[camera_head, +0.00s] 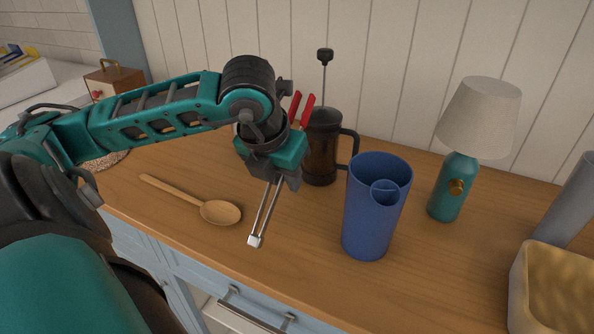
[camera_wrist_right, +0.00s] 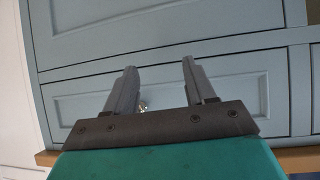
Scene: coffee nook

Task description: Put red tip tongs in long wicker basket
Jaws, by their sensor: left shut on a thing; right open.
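The red tip tongs, with red tips (camera_head: 301,108) up and silver arms (camera_head: 264,212) slanting down, are held above the counter. My left gripper (camera_head: 283,180) is shut on them around the middle, and its fingers are partly hidden. A tan, straight-walled open container (camera_head: 519,297) stands at the right edge, cut off by the frame; it may be the long wicker basket, but I cannot tell its weave or length. The left gripper is well to its left. My right gripper (camera_wrist_right: 158,66) is open and empty in the right wrist view, facing blue cabinet drawers.
A blue pitcher (camera_head: 371,215) stands between the tongs and the tan container. A French press (camera_head: 321,155) is behind the left gripper, a lamp (camera_head: 456,180) at back right. A wooden spoon (camera_head: 190,199) lies left.

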